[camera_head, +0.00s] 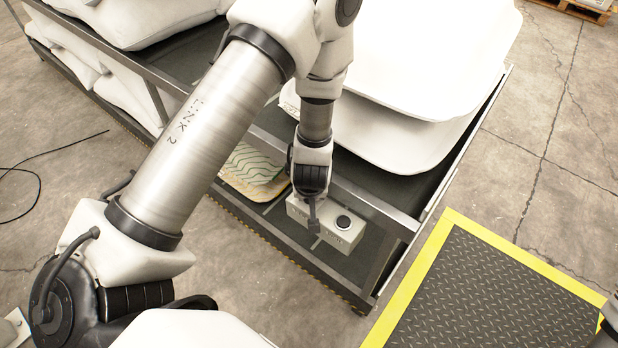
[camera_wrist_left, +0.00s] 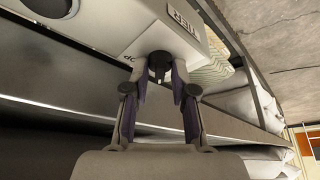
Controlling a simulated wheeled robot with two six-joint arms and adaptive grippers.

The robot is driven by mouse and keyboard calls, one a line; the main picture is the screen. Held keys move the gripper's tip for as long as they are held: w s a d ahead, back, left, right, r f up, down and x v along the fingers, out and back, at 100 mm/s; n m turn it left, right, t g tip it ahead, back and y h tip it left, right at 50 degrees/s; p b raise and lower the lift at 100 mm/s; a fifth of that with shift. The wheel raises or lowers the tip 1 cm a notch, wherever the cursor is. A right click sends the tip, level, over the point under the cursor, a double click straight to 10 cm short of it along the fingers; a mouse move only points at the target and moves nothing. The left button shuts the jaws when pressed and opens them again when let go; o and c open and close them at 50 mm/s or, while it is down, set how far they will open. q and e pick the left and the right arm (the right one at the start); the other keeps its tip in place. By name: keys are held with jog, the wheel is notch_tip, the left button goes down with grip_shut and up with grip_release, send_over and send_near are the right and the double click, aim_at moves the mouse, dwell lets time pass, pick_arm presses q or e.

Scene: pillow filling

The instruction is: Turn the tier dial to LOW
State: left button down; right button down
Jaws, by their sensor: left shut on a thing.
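A grey control box (camera_head: 330,232) is mounted at the front of the dark rack, and it also shows in the left wrist view (camera_wrist_left: 115,35). My left gripper (camera_head: 314,222) reaches down to the box's left part. In the left wrist view, the fingers of my left gripper (camera_wrist_left: 162,78) are closed around a small black dial (camera_wrist_left: 160,61) on the box's face. An upside-down label reading TIER stands beside it. The dial's setting cannot be read, as the fingers cover part of it.
A second round black control (camera_head: 343,222) sits to the right on the box. Large white pillow-like pieces (camera_head: 430,50) lie on the rack above. White sacks (camera_head: 140,20) fill the left shelves. A yellow-edged black floor mat (camera_head: 480,290) lies at right.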

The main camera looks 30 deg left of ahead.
pick_arm(q)
jog(key=shift+s+f, duration=0.1)
jog(key=c, duration=1)
grip_release()
jog(key=shift+o, duration=0.2)
jog(key=shift+d+r, duration=0.15)
jog(key=shift+r, duration=0.35)
jog(key=v, duration=1.1)
